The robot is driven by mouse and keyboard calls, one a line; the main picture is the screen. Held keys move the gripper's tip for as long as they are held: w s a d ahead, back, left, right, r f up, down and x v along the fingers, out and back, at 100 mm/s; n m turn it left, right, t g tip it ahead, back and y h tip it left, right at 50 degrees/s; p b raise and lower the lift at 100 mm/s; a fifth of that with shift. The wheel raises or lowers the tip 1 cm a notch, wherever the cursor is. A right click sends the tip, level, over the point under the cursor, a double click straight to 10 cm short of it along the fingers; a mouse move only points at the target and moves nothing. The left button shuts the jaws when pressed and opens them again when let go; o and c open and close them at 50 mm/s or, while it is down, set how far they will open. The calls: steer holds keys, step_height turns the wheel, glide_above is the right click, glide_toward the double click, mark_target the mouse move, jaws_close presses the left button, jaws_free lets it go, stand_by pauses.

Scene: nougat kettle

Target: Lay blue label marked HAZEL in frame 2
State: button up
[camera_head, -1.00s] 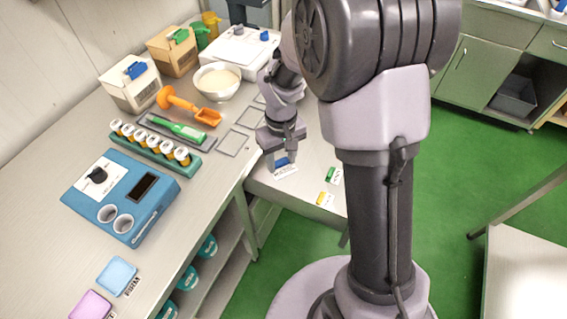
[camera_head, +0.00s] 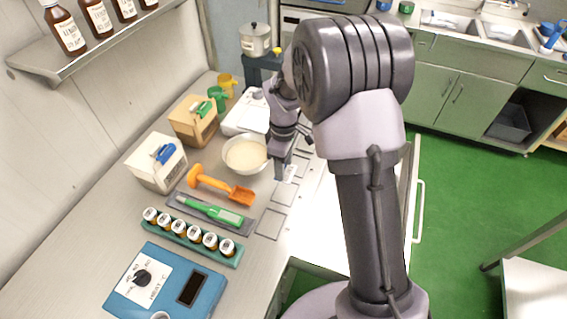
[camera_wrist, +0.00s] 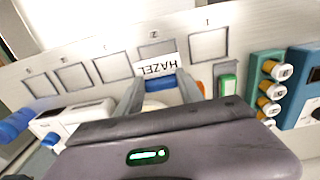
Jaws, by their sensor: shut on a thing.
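My gripper (camera_wrist: 160,86) is shut on the blue label marked HAZEL (camera_wrist: 158,68). The label has a white face with black letters and a blue grip part between my fingers. In the wrist view it overlaps the near part of frame 2 (camera_wrist: 138,48), an outlined rectangle with a small number beside it. I cannot tell whether the label touches the counter. In the head view my gripper (camera_head: 281,176) is over the row of frames, right of the white bowl, and a white bit of the label (camera_head: 290,173) shows.
Frame 1 (camera_wrist: 207,45) is beside frame 2, with more empty frames (camera_wrist: 115,68) on the other side. The bowl (camera_head: 245,154), orange scoop (camera_head: 215,184), green thermometer (camera_head: 208,209) and a rack of vials (camera_head: 190,237) stand close on the left.

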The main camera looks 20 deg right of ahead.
steer(key=b, duration=0.6)
glide_above(283, 192)
step_height(283, 192, down, 9)
steer(key=shift+r, duration=0.1)
steer(key=shift+f+b, duration=0.4)
steer(key=shift+f, duration=0.05)
steer(key=shift+f, duration=0.4)
stand_by(1.0)
steer(key=o, duration=1.9)
steer(key=shift+r, duration=0.1)
step_height(283, 192, up, 7)
steer(key=p, duration=0.6)
